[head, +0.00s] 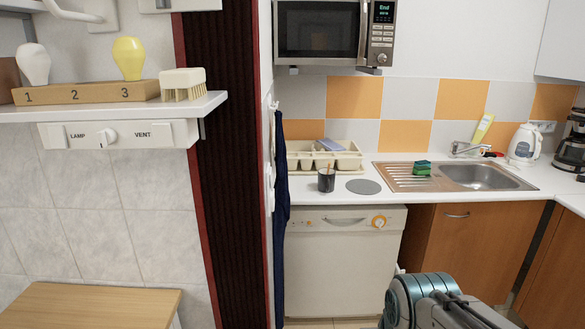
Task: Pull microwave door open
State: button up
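The microwave (318,31) hangs on the wall above the counter, at the top middle of the head view, and its top is cut off by the frame. Its dark-windowed door looks shut. A vertical silver handle (364,32) runs along the door's right side, beside the control panel (382,36) with a lit green display. Part of my arm shows at the bottom right, low and well away from the microwave. My gripper's fingers are not in view.
A white counter (315,187) below holds a dish rack (350,158), a dark cup (326,180) and a sink (485,177). A dishwasher (340,262) stands underneath. At left, a dark folding panel (228,150) and a shelf (120,106) jut nearer. Air before the microwave looks clear.

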aim_at(356, 54)
jog(key=u, duration=0.4)
jog(key=k, duration=0.35)
jog(key=z, duration=0.7)
jog(key=i, duration=0.85)
jog(key=z, duration=0.5)
jog(key=i, duration=1.1)
jog(key=u, duration=1.25)
jog(key=i, duration=0.6)
jog(key=u, duration=0.65)
